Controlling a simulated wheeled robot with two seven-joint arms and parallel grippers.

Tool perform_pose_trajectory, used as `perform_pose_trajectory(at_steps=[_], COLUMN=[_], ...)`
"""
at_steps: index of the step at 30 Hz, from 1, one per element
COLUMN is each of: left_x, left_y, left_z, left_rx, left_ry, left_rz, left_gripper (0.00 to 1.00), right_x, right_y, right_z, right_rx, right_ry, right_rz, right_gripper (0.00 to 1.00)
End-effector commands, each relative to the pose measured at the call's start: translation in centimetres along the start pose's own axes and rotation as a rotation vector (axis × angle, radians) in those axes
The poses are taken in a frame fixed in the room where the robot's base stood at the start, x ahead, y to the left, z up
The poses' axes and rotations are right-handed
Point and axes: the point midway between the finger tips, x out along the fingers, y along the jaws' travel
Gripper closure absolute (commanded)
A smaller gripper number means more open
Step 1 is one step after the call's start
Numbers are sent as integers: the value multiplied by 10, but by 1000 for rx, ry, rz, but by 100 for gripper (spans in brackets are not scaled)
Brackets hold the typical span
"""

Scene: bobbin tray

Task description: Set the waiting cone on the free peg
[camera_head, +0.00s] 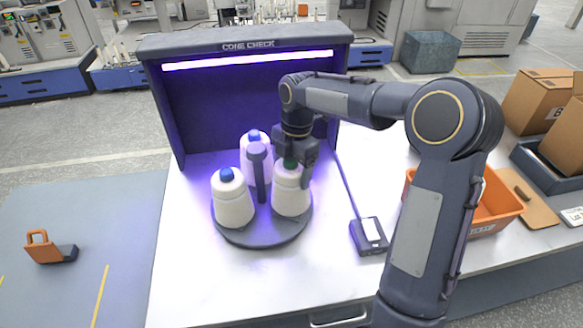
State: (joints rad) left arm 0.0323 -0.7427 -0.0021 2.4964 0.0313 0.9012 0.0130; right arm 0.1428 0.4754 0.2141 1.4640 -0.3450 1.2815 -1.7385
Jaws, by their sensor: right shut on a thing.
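A round dark tray (262,236) stands on the white table under a purple-lit hood marked CONE CHECK. Two white cones with blue tops stand on it, one at the front left (233,203) and one at the back (249,168). A third white cone, with a green top (291,197), is at the tray's right side, upright. My right gripper (290,163) is shut on its top from above. I cannot tell whether its base touches the tray. A dark post (258,175) rises between the cones. No bare peg is visible. My left gripper is not in view.
The dark hood (235,110) walls in the back and sides. A small black box (368,236) with a cable lies right of the tray. An orange bin (497,208) sits at the right behind my right arm, near cardboard boxes (541,98). The table's front is clear.

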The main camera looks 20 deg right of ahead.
Motion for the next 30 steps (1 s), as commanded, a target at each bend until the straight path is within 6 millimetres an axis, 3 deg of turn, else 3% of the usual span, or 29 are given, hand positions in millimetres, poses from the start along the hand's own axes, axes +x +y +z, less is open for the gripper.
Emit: perform_pose_trajectory(at_steps=[19,20,25,30], left_x=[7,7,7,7], left_y=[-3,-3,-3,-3], left_z=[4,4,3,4], left_rx=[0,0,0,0], left_ry=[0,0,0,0], left_rz=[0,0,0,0], left_gripper=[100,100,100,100], right_x=[13,13,13,13], right_y=[0,0,0,0], right_z=[2,2,2,2], right_rx=[0,0,0,0], right_ry=[0,0,0,0], right_rz=[1,1,0,-1], right_gripper=[72,21,0,0])
